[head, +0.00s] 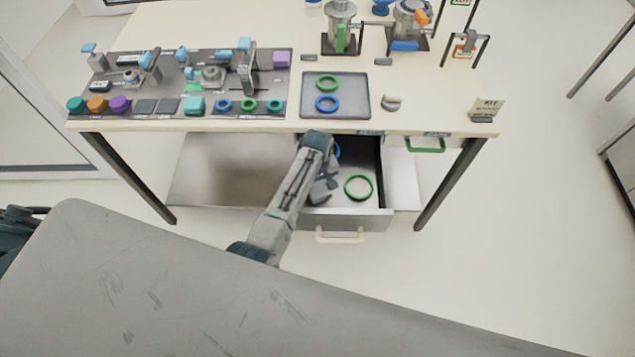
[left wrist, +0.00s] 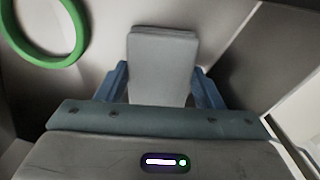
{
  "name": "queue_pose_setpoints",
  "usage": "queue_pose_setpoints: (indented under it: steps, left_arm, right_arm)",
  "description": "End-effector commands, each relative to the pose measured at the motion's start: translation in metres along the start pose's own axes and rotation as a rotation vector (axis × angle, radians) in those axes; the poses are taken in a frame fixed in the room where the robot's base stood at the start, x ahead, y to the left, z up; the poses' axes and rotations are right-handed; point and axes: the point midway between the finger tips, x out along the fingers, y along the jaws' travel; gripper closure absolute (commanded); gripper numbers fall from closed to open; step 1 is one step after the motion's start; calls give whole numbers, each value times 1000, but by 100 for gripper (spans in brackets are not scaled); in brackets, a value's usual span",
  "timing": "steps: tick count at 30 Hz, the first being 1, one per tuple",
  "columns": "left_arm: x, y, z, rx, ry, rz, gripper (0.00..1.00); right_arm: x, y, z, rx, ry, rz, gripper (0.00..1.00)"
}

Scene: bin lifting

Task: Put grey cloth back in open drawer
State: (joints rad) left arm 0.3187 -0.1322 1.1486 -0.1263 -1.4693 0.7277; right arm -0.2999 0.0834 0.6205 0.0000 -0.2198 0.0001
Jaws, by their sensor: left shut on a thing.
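The grey cloth (left wrist: 162,60) is a folded, rounded block between the two blue fingers of my left gripper (left wrist: 162,88) in the left wrist view. My left gripper is shut on it. In the head view my left gripper (head: 322,190) reaches down into the open drawer (head: 345,222), at its left side. The arm and gripper mostly hide the cloth there. I cannot tell whether the cloth touches the drawer floor. My right gripper is not in view.
A green ring (head: 358,187) lies in the drawer, right of my gripper, and a blue ring (head: 337,151) is partly hidden behind the arm. The table (head: 420,118) above holds a grey tray (head: 347,86) with two rings. A green handle (head: 425,146) is at the right.

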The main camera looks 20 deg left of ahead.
Motion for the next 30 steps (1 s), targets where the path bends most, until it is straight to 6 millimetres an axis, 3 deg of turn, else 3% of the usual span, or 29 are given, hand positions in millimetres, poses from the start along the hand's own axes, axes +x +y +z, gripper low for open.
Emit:
queue_pose_setpoints:
  steps: [1,2,3,16,30]
  left_arm:
    - [2,0,0,0,-1,0,60]
    - [3,0,0,0,0,0,37]
    - [2,0,0,0,0,0,30]
    - [-8,1,0,0,1,2,30]
    - [-100,1,-1,0,2,3,30]
  right_arm:
    - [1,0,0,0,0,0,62]
    - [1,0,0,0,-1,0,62]
    - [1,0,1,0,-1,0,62]
    - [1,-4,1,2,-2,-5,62]
    - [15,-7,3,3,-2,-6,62]
